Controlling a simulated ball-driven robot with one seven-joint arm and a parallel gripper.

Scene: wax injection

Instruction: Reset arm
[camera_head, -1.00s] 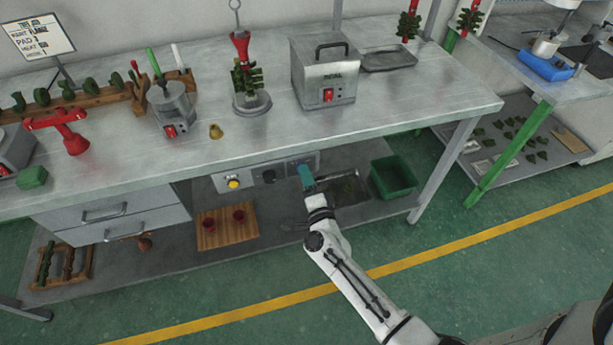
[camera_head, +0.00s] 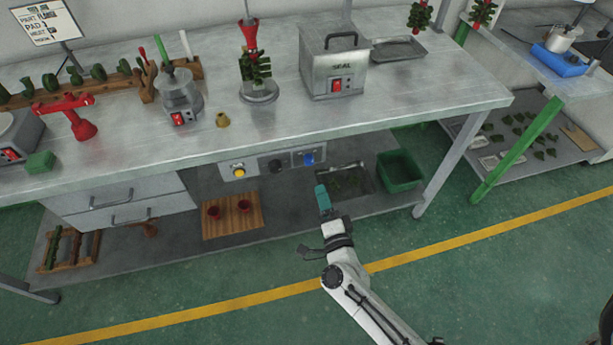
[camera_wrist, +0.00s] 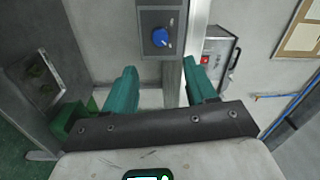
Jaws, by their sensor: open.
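My gripper (camera_head: 323,197) is in front of the long metal workbench (camera_head: 330,125), below its top edge and near the lower shelf. In the wrist view my gripper (camera_wrist: 162,90) shows two teal fingers spread apart with nothing between them. A blue knob (camera_wrist: 161,37) on a grey panel lies beyond the fingertips in that view. In the head view the same blue knob (camera_head: 308,158) sits at the right end of the panel under the bench top, apart from my gripper.
A green bin (camera_head: 400,170) and a metal tray (camera_head: 345,180) with green pieces stand on the lower shelf behind my gripper. A wooden board (camera_head: 232,215) with two red cups lies to the left. The green floor in front, crossed by a yellow line, is clear.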

